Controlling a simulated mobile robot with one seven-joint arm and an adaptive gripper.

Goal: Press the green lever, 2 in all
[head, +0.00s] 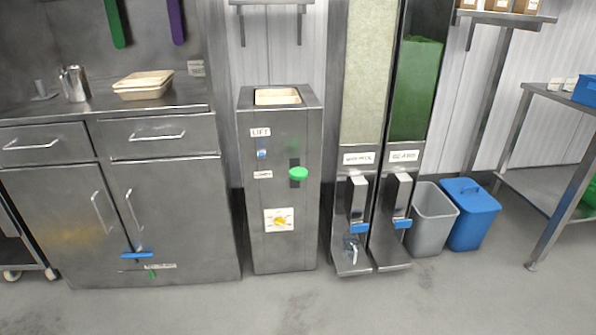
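The green lever (298,173) is a rounded green knob on the front of a steel cabinet (282,240), at the right side of its face. It sits at a dark vertical slot, beside a small label too small to read surely. My gripper is not in view. Another small green piece (151,273) shows low on the left counter's front, below a blue bar. Nothing covers the green lever.
The cabinet top holds a beige tray (278,97). Two tall dispensers (368,80) with blue levers stand to the right. A grey bin (432,222) and blue bin (472,215) follow. A steel counter (175,200) stands left. The floor in front is clear.

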